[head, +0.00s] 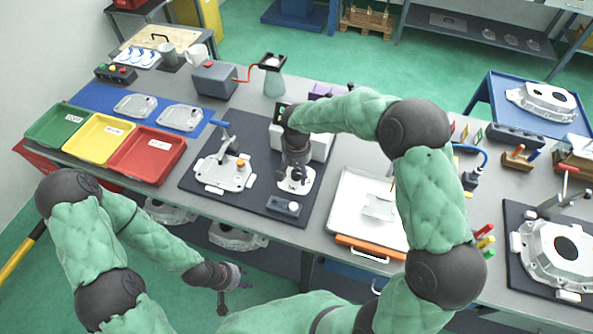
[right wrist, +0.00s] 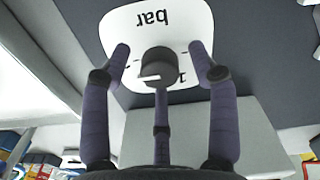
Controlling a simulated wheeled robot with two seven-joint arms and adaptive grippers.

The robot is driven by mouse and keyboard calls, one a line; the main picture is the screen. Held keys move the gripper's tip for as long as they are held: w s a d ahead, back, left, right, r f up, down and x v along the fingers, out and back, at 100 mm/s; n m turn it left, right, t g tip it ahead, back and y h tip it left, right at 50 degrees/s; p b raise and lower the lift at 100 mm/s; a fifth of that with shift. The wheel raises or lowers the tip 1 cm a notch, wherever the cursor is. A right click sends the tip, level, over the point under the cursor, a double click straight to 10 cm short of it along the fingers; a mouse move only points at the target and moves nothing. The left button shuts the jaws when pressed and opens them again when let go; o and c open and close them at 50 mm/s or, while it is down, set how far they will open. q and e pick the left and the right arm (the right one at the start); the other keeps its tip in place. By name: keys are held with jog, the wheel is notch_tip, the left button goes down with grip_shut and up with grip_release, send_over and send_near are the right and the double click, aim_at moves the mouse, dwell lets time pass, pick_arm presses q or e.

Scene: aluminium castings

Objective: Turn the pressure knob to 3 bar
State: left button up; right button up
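The pressure knob (right wrist: 158,64) is a dark round knob with a white mark on a white dial plate (right wrist: 180,22). The plate reads "bar" and "1", upside down in the right wrist view; other figures are hidden. The white mark points left and slightly down there. My right gripper (right wrist: 160,58) is open, with two fingers apart on either side of the knob and a third below it. In the head view, my right gripper (head: 295,178) points down at the white plate, hiding the knob. My left gripper (head: 236,282) hangs in front of the table; its finger opening is unclear.
A dark mat (head: 205,198) bears a metal casting (head: 222,176) left of my right gripper. A white tray (head: 345,205) lies to the right. Green, yellow and red bins (head: 150,157) stand at the left. A small grey box (head: 287,207) sits near the mat's front edge.

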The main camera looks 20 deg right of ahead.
aim_at(296, 173)
notch_tip(296, 173, up, 12)
dwell(0.6)
dwell(0.5)
